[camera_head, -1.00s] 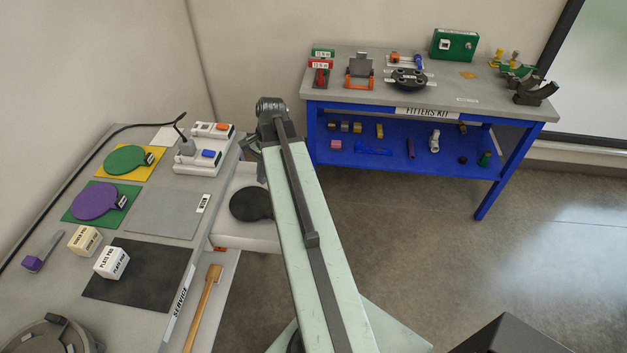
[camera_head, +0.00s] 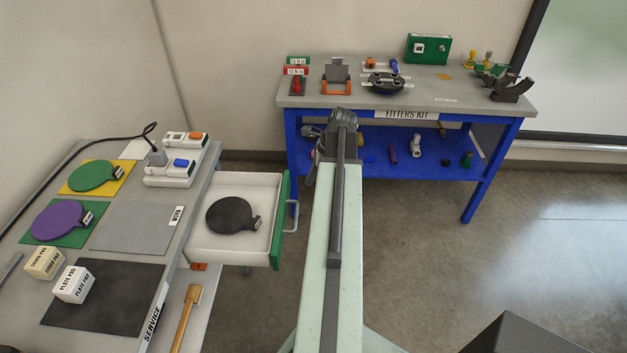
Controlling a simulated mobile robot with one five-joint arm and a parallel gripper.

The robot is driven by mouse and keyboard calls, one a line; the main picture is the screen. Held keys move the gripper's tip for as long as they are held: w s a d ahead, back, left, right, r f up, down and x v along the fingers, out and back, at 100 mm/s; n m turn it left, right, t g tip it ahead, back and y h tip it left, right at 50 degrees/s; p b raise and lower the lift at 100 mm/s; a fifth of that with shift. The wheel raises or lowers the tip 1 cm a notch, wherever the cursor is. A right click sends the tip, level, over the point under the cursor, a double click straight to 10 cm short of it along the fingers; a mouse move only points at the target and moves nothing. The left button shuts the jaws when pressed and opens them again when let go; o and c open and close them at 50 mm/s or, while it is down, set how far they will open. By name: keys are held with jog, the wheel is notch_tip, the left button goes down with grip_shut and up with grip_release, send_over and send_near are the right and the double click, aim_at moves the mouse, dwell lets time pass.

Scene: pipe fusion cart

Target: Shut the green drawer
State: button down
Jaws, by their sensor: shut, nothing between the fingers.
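The green-fronted drawer (camera_head: 281,215) stands pulled out from the right side of the grey service bench. Its white tray holds a round black paddle-shaped pad (camera_head: 229,215) with a small label on its handle. A pale metal handle sits on the outer face of the green front. My arm reaches away from the camera, just right of the drawer front. My gripper (camera_head: 318,172) is at the far end of the arm, partly hidden by it, beyond and right of the drawer front and apart from it. It is shut and empty.
The service bench (camera_head: 130,228) carries green and purple round pads, labelled boxes, mats and a white switch unit. A wooden-handled tool (camera_head: 185,315) lies on a lower shelf. The blue fitters' bench (camera_head: 395,105) stands behind my arm. Floor to the right is clear.

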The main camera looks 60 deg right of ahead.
jog(key=w+a+f+b, duration=0.1)
jog(key=w+a+f, duration=0.1)
jog(key=w+f, duration=0.1)
jog(key=shift+w+a, duration=0.4)
jog(key=shift+w, duration=0.35)
jog(key=shift+w, duration=0.1)
